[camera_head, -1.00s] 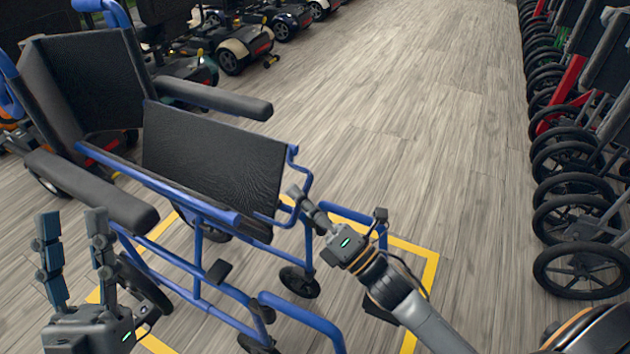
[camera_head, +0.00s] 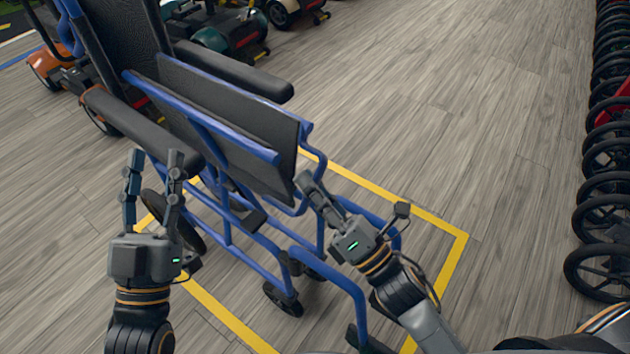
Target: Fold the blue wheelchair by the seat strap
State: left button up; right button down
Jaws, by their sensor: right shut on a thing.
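The blue wheelchair (camera_head: 322,268) stands at left centre, partly folded, its frame narrow and its two armrests close together. Its black seat (camera_head: 262,140) is drawn up steeply between the blue seat rails. My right gripper (camera_head: 306,183) is shut at the front lower corner of the seat, on the seat strap; the strap itself is too small and hidden by the fingers to make out. My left gripper (camera_head: 152,165) is open and empty, fingers up, in front of the near armrest (camera_head: 145,128). I cannot tell whether it touches the frame.
A yellow floor outline (camera_head: 455,262) surrounds the wheelchair. A row of scooters (camera_head: 225,28) stands behind at upper left. A row of black-wheeled items (camera_head: 604,215) lines the right edge. The wooden floor (camera_head: 450,110) between the rows is clear.

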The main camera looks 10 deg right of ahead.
jog(key=shift+s+a+f, duration=0.15)
jog(key=shift+s+a, duration=0.1)
jog(key=shift+a, duration=0.05)
jog(key=c, duration=1.7)
grip_release()
jog(key=o, duration=0.4)
jog(key=shift+s+a, duration=0.1)
jog(key=shift+a, duration=0.05)
jog(key=shift+d, duration=0.2)
jog(key=v, duration=1.1)
jog(key=shift+s+d, duration=0.2)
jog(key=shift+s, duration=0.1)
jog(key=shift+f, duration=0.1)
